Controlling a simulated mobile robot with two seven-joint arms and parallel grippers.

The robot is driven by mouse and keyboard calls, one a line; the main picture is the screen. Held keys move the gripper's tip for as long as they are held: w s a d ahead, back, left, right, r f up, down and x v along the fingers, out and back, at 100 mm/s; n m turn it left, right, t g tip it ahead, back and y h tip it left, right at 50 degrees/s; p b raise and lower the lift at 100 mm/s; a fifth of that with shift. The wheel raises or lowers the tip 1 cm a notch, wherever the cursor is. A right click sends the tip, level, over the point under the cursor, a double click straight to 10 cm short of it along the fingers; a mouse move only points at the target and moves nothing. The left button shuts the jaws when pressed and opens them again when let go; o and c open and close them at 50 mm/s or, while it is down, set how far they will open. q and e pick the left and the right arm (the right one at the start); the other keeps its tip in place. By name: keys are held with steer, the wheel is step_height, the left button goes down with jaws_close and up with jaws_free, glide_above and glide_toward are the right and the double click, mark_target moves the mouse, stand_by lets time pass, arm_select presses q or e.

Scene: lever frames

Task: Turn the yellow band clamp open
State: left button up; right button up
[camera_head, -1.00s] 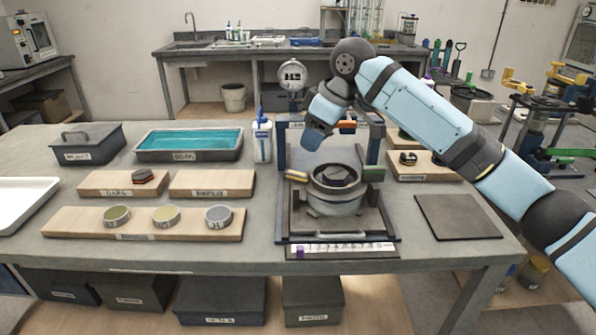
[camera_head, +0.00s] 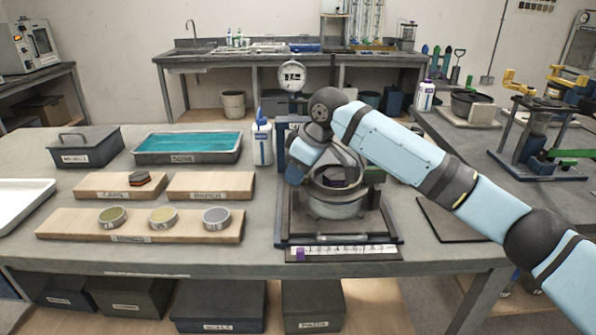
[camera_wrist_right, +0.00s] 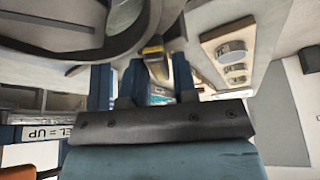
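The round metal vessel (camera_head: 335,208) with a dark ring stands in a dark frame on the bench. The yellow band clamp's handle shows in the right wrist view (camera_wrist_right: 153,50), jutting from the vessel's side. In the head view my right gripper hides it. My right gripper (camera_head: 294,174) is at the vessel's left side, pointing down. In the wrist view its blue fingers (camera_wrist_right: 155,80) stand apart with the yellow handle between them; room shows beside the handle, and contact cannot be told. My left gripper is not in view.
A white bottle (camera_head: 262,143) stands close behind and left of the gripper. The frame's posts and a dial gauge (camera_head: 292,76) rise behind the vessel. Wooden boards, one with several small round tins (camera_head: 163,217), lie left. A dark mat (camera_head: 450,222) lies right.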

jaws_close()
